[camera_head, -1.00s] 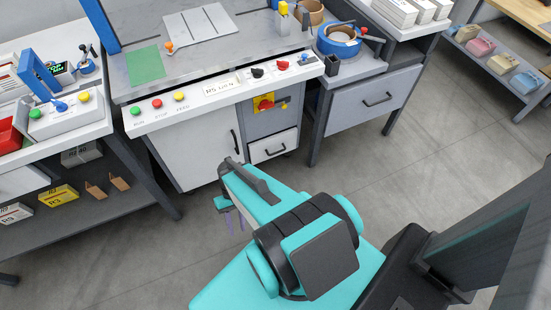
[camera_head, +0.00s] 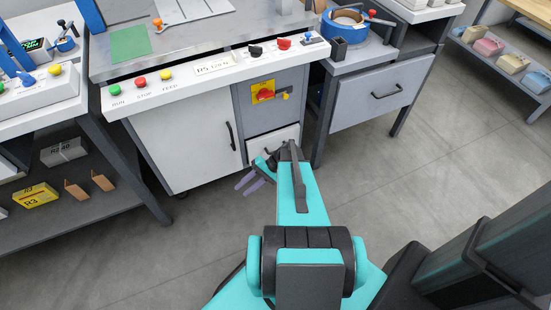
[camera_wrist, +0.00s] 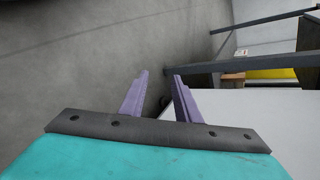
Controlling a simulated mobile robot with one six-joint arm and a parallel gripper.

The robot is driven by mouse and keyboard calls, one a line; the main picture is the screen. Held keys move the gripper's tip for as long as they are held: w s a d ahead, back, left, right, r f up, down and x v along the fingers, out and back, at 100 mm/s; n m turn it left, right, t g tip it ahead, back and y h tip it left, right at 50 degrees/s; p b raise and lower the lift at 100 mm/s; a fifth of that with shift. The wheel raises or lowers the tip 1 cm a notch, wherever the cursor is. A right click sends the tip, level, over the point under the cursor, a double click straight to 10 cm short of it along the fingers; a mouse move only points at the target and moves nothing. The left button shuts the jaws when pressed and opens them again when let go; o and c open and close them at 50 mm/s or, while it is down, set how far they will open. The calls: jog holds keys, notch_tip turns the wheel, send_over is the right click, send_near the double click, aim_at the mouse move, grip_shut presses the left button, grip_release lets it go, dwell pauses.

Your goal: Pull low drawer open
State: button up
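The low drawer (camera_head: 285,136) is the small white front at the lower right of the machine cabinet, under the grey panel with the red switch. It looks shut, and my arm hides its lower part and most of its black handle. My gripper (camera_head: 242,189) is in front of the cabinet, left of and lower in the picture than the drawer. In the wrist view its two purple fingers (camera_wrist: 158,75) stand apart with nothing between them. A white surface lies right of the fingers there; I cannot make out the drawer handle in that view.
A white cabinet door (camera_head: 190,145) with a black upright handle (camera_head: 230,136) is left of the drawer. A grey drawer (camera_head: 380,95) is in the side table at right. A shelf table (camera_head: 85,220) with boxes stands at left. Bare floor (camera_head: 430,165) lies at right.

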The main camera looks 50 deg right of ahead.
jog(key=s+d+f+m+t+h+b, duration=0.1)
jog(key=s+d+t+b, duration=0.1)
jog(key=d, duration=0.8)
jog(key=s+d+f+m+t+h+b, duration=0.1)
jog(key=d+t+b, duration=0.4)
jog(key=d, duration=0.6)
jog(key=s+d+f+m+t+h+b, duration=0.1)
jog(key=s+d+f+m+t+b, duration=0.1)
jog(key=d+b, duration=0.4)
jog(key=d+m+t, duration=0.1)
jog(key=d+t, duration=0.1)
jog(key=d, duration=0.3)
jog(key=shift+s+d+f+h, duration=0.15)
jog(key=shift+s+h, duration=0.2)
jog(key=shift+h, duration=0.05)
jog(key=shift+w, duration=0.1)
jog(key=shift+b+x, duration=1.7)
jog(key=shift+x, duration=5.15)
grip_shut()
